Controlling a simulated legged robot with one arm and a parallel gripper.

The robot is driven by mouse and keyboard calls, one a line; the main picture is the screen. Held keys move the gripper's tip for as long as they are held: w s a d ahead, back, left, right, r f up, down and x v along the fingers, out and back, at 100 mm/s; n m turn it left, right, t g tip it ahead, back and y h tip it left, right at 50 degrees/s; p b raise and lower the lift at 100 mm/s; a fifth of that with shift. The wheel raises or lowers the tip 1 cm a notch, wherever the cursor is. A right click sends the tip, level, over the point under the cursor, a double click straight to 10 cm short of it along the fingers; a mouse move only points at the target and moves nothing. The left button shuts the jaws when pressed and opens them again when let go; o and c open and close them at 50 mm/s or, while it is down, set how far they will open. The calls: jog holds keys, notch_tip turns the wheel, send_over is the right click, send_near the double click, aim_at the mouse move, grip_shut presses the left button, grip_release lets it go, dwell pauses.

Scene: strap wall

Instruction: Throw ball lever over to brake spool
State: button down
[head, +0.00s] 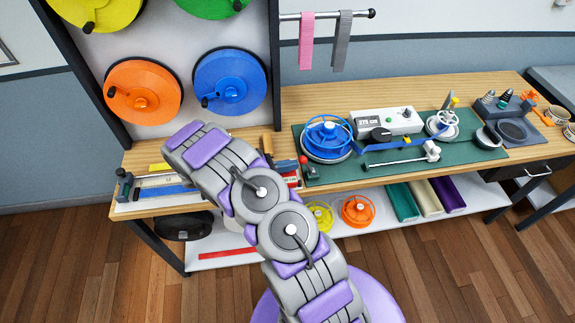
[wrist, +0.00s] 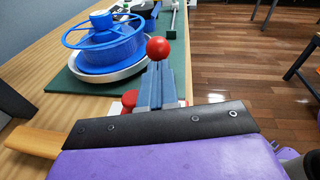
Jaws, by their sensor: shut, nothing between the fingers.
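The ball lever shows as a red ball (head: 303,159) at the front left corner of the green mat in the head view, beside the brake spool. The brake spool (head: 326,137) is a blue spoked wheel on a pale round base. In the wrist view the red ball (wrist: 158,48) stands just beyond my fingertips, with the blue spool (wrist: 103,45) to its left. My gripper (wrist: 160,72) is shut and empty, its two blue-grey fingers together. I cannot tell whether they touch the ball.
The green mat (head: 372,171) also carries a white display box (head: 388,121) and a small hand wheel (head: 442,122). An orange handle (wrist: 35,140) lies at the lower left in the wrist view. Coloured spools hang behind, and open floor (head: 440,270) lies in front.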

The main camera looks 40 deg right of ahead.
jog(key=shift+s+d+r+y+p, duration=0.15)
jog(key=shift+d+r+y+p, duration=0.2)
jog(key=shift+r+y+p, duration=0.3)
jog(key=s+d+r+m+t+y+p, duration=0.1)
jog(key=s+d+r+t+y+p, duration=0.2)
jog(key=d+y+p, duration=0.4)
jog(key=s+t+y+p, duration=0.1)
jog(key=t+y+p, duration=0.1)
jog(key=p, duration=0.1)
jog(key=shift+s+d, duration=0.25)
jog(key=shift+s, duration=0.15)
jog(key=shift+f+t, duration=0.15)
jog(key=shift+t, duration=0.15)
jog(key=shift+a, duration=0.1)
jog(key=w+a+f+p+v, duration=0.1)
jog(key=a+p+v, duration=0.1)
jog(key=v, duration=1)
jog(key=shift+w+a+r, duration=0.15)
jog(key=shift+w+a, duration=0.1)
jog(key=shift+w, duration=0.05)
